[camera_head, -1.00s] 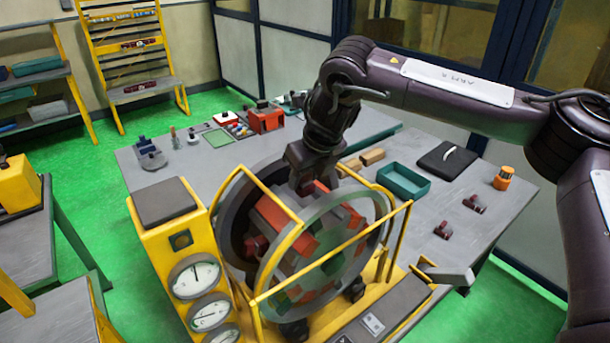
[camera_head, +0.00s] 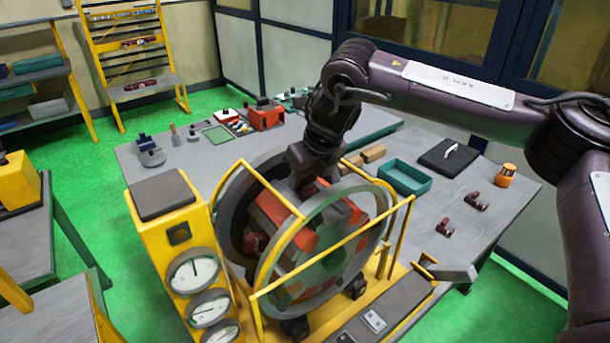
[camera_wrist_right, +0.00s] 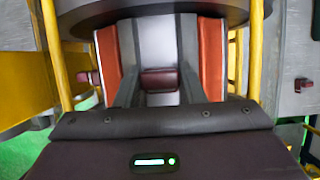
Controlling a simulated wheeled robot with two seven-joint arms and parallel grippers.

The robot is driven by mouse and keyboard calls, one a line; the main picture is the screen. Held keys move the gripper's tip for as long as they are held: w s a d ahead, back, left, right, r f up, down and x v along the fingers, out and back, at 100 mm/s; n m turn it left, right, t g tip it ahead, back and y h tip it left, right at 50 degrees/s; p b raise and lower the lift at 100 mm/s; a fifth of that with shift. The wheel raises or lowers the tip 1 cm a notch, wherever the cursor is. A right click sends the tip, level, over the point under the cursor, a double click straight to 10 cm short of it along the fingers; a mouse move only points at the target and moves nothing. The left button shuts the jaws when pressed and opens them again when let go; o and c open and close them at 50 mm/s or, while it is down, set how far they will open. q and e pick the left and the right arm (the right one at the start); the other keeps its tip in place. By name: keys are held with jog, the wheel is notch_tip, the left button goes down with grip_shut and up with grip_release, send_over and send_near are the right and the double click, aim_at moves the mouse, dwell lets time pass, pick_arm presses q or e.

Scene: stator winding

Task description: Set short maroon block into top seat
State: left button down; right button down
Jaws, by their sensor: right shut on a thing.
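The stator (camera_head: 285,215) is a large grey ring with orange-red blocks around its inside, standing in a yellow frame. My right gripper (camera_head: 303,188) points down into the top of the ring; its fingertips are largely hidden there in the head view. In the right wrist view, the right gripper (camera_wrist_right: 158,90) is shut on a short maroon block (camera_wrist_right: 159,79). The block lies over a pale grey slot between two orange blocks (camera_wrist_right: 108,55) (camera_wrist_right: 211,55). I cannot tell whether it touches the seat. My left gripper is not in view.
Yellow rails (camera_head: 330,258) cross close around the ring. Two maroon pieces (camera_head: 445,227) (camera_head: 476,200) lie on the grey table at right, near a teal tray (camera_head: 405,177) and an orange jar (camera_head: 505,175). A yellow gauge cabinet (camera_head: 170,235) stands left of the ring.

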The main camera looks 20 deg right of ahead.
jog(key=shift+f, duration=0.3)
jog(key=c, duration=1.2)
grip_release()
jog(key=shift+s, duration=0.1)
jog(key=o, duration=0.3)
jog(key=shift+o, duration=0.2)
jog(key=shift+r+b, duration=0.3)
jog(key=shift+b, duration=0.15)
jog(key=b+v, duration=0.2)
jog(key=v, duration=0.5)
